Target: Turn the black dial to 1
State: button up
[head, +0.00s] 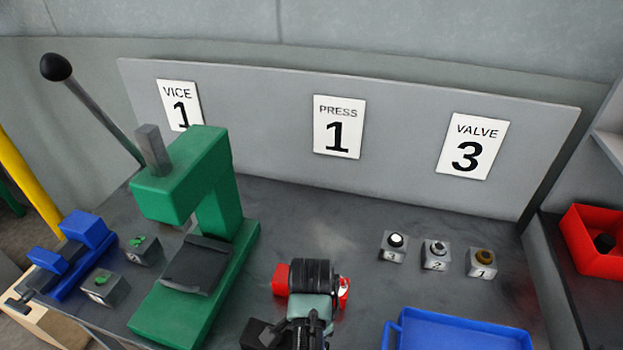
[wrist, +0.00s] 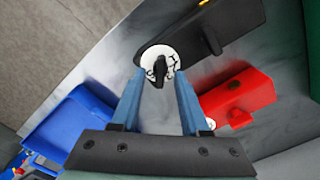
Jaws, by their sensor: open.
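The black dial (wrist: 160,76) shows in the wrist view as a narrow black knob on a round white face (wrist: 151,61) with dark marks. It sits at the end of a dark grey body (wrist: 208,36). The marks are too small to read, so I cannot tell which number the knob points to. My gripper (wrist: 159,78) is open, with its two blue fingers to the left and right of the knob in the picture. I cannot tell whether they touch it. In the head view my own arm hides the dial.
A red block (wrist: 250,88) lies right of my fingers, and a blue tray (head: 460,335) stands at front right. A green press (head: 205,190) stands left. Numbered blocks (head: 436,262) hold small parts. Signs read VICE 1, PRESS 1 and VALVE 3 (head: 472,147). A red bin (head: 590,255) is far right.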

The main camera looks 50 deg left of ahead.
jog(key=shift+f, duration=0.55)
grip_shut()
